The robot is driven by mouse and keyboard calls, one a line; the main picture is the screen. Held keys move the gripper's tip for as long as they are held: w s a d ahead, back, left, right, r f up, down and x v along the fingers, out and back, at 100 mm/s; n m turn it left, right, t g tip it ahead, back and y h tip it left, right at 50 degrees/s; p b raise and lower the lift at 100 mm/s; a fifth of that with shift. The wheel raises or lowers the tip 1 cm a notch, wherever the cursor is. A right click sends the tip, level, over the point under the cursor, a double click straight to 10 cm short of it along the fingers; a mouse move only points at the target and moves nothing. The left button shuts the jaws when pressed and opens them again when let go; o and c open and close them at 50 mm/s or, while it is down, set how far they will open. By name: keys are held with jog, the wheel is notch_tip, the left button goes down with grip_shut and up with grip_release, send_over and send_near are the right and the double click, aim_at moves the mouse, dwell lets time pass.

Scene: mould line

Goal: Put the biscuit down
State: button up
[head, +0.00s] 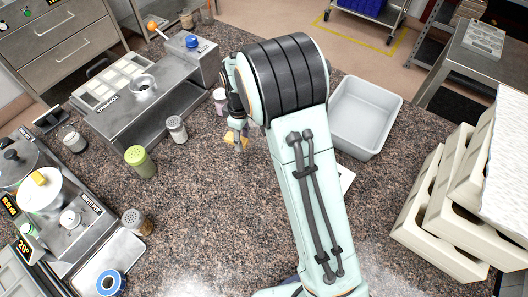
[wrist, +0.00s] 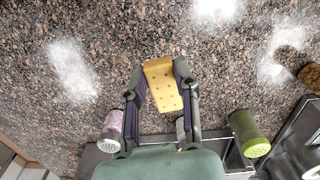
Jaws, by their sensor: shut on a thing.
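The biscuit (wrist: 163,88) is a flat yellow rectangle with small dark holes. In the wrist view it sits between the two fingers of my gripper (wrist: 162,80), which is shut on it. In the head view only a small part of the biscuit (head: 231,138) shows beneath my gripper (head: 238,140), over the speckled countertop (head: 200,200). Whether the biscuit touches the countertop or hangs just above it, I cannot tell. My arm hides part of the counter to the right of the gripper.
A green shaker (head: 140,161), a grey-lidded shaker (head: 176,129) and a pink-white shaker (head: 220,100) stand left of my gripper. A grey bin (head: 366,112) and stacked cream crates (head: 432,222) stand to the right.

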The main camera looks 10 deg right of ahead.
jog(key=shift+m, duration=0.9)
jog(key=d+f, duration=0.2)
jog(key=d, duration=0.1)
jog(key=d+f, duration=0.5)
jog(key=d, duration=0.1)
jog(key=shift+f, duration=2.1)
jog(key=shift+f, duration=0.15)
jog(key=o, duration=0.8)
jog(key=shift+c, duration=0.2)
